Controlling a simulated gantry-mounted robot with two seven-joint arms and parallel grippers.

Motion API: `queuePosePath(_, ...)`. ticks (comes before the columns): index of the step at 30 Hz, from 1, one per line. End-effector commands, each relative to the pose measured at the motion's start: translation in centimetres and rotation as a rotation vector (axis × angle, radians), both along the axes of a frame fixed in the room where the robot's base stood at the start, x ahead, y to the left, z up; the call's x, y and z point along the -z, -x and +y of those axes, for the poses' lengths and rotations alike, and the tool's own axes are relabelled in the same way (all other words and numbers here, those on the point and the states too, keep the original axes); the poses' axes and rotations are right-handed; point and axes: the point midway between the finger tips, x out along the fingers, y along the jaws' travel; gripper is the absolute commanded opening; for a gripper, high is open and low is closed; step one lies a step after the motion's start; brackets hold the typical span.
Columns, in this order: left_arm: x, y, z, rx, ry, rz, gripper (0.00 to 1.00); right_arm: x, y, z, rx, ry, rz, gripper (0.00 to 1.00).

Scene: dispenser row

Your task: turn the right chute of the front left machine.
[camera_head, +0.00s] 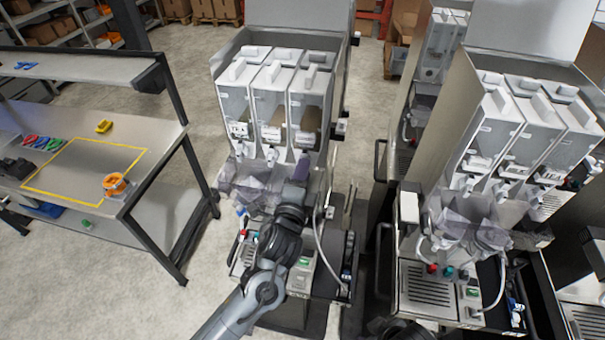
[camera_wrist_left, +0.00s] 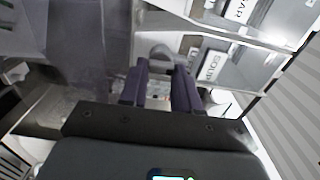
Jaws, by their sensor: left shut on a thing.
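The front left machine (camera_head: 222,90) stands at the centre of the head view, with three white canisters (camera_head: 270,95) side by side and a small chute below each. My left gripper (camera_head: 301,168) is raised at the machine's right canister. In the left wrist view my left gripper's two dark purple fingers (camera_wrist_left: 160,85) are shut on the right chute (camera_wrist_left: 162,54), a light grey rounded piece whose top shows between the fingertips. In the head view the gripper and arm hide this chute.
Clear plastic funnels (camera_head: 255,185) hang below the canisters, close to my left arm. A second machine (camera_head: 450,130) with the same layout stands to the right. A workbench (camera_head: 150,165) with a yellow outline stands at the left, with open floor between.

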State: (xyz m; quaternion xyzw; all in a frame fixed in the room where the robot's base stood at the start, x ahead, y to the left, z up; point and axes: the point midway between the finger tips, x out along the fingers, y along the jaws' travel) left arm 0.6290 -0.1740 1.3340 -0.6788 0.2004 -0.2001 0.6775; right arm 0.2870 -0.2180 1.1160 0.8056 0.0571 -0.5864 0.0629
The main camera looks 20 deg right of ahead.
Motion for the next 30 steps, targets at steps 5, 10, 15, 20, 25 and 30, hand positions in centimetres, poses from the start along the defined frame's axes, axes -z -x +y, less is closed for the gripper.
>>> queuePosePath(5,0.10,-0.03,0.04,-0.001,-0.004,0.000,0.01,0.02,0.00,-0.11,-0.004,0.005,0.000,0.43)
queuePosePath(10,0.10,-0.03,0.04,-0.001,-0.004,0.000,0.01,0.02,0.00,-0.11,-0.003,0.004,0.000,0.43)
queuePosePath(15,0.08,-0.02,0.03,-0.001,-0.003,-0.001,0.54,0.01,0.00,-0.09,-0.002,0.004,-0.001,0.43)
queuePosePath(20,0.12,-0.02,0.02,-0.001,-0.003,0.001,0.57,0.01,0.00,-0.01,0.000,0.000,0.000,0.43)
queuePosePath(25,0.18,-0.01,0.02,0.000,-0.004,0.001,0.57,0.00,-0.02,0.07,0.002,-0.003,-0.001,0.43)
queuePosePath(30,0.19,0.01,0.01,-0.001,0.013,0.013,0.57,-0.08,-0.02,0.13,0.004,-0.005,0.000,0.43)
